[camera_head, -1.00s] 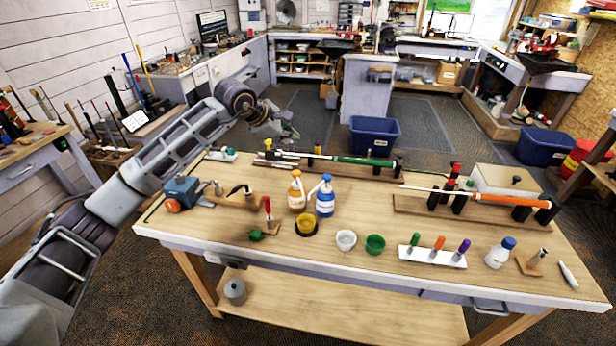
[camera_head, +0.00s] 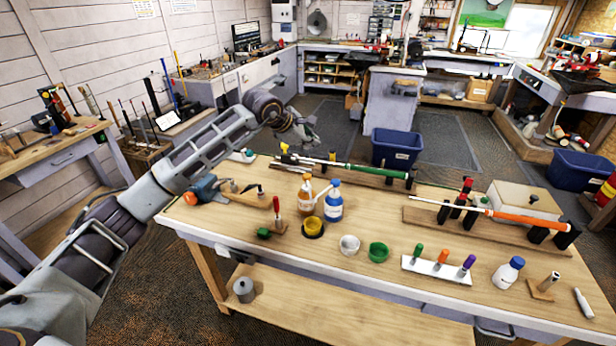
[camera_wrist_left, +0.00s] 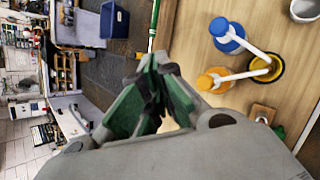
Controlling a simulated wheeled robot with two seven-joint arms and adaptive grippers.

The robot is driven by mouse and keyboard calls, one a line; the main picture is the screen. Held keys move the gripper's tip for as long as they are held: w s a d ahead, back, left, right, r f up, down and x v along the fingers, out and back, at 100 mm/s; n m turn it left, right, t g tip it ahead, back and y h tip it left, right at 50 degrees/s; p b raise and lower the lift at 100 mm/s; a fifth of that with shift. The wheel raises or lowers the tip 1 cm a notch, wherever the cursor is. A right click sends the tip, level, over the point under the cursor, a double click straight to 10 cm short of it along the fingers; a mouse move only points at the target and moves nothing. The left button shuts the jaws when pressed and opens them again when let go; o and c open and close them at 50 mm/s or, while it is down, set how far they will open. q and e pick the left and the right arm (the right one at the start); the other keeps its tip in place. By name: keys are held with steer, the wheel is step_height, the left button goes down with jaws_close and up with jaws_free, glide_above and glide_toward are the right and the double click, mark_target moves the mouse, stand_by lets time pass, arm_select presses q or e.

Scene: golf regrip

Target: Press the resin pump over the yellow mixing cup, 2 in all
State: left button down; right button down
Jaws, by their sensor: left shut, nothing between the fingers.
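Two pump bottles stand side by side on the workbench: one with an orange pump (camera_head: 306,194), one with a blue pump (camera_head: 333,202). I cannot read which is resin. The yellow mixing cup (camera_head: 313,226) sits in a dark holder in front of them. In the left wrist view, the spouts of the orange pump (camera_wrist_left: 213,79) and the blue pump (camera_wrist_left: 225,33) both reach to the yellow cup (camera_wrist_left: 266,69). My left gripper (camera_head: 310,133) is up beyond the bottles in the picture, clear of them. Its fingertips (camera_wrist_left: 158,66) are shut and empty. My right gripper is out of view.
A white cup (camera_head: 349,244) and a green cup (camera_head: 378,252) stand right of the yellow cup. A green-gripped golf club (camera_head: 365,170) lies in a rack behind the bottles. A red-handled tool (camera_head: 277,212) stands upright to the left.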

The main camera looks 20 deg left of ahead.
mark_target(309, 177)
arm_select(q)
steer(key=shift+a, duration=0.1)
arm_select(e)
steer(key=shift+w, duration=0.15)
arm_select(q)
steer(key=shift+f, duration=0.15)
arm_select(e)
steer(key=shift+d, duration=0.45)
